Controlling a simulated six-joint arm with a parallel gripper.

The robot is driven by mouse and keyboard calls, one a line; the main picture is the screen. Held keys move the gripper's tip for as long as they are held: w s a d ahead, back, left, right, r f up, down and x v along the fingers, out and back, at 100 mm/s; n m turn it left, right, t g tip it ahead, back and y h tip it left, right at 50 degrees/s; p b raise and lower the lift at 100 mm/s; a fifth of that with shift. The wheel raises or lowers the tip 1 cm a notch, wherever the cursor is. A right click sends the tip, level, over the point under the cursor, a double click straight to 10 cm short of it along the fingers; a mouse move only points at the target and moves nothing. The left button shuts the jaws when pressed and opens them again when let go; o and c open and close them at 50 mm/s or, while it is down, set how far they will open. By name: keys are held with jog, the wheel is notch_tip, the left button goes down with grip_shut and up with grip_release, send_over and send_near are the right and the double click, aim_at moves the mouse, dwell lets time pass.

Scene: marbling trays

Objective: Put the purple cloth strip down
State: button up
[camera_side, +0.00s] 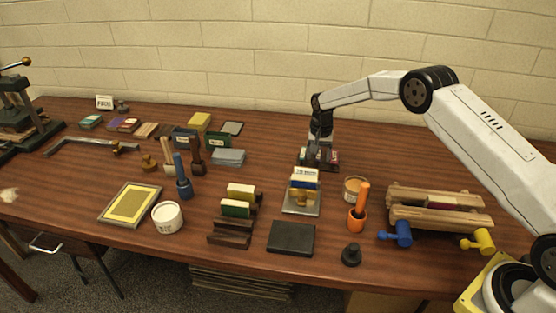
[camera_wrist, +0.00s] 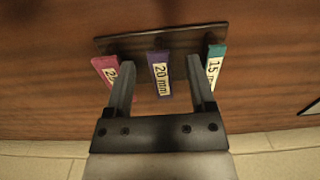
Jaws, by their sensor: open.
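The purple cloth strip (camera_wrist: 160,73), with a label that reads "20 mm", rests against a dark rack (camera_wrist: 185,36) in the wrist view. My gripper (camera_wrist: 160,60) is open, with one finger on each side of the purple strip and a visible gap on both sides. In the side view my gripper (camera_side: 319,146) points down behind the blue-and-yellow blocks. The purple strip cannot be made out there. I cannot tell how much of its lower part the rack hides.
A pink strip (camera_wrist: 106,73) is left of my gripper and a teal strip (camera_wrist: 215,65) is right, both close to the fingers. A metal plate with labelled blocks (camera_side: 304,179) stands in front, and a wooden rack (camera_side: 437,219) is to the right.

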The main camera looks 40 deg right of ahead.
aim_at(318, 158)
jog(key=shift+f, duration=0.1)
dwell(0.4)
grip_shut()
jog(key=shift+r, duration=1.9)
jog(key=s+a+r, duration=0.1)
jog(key=s+r, duration=0.8)
jog(key=s, duration=0.5)
jog(key=shift+a+r, duration=0.35)
jog(key=shift+f, duration=0.1)
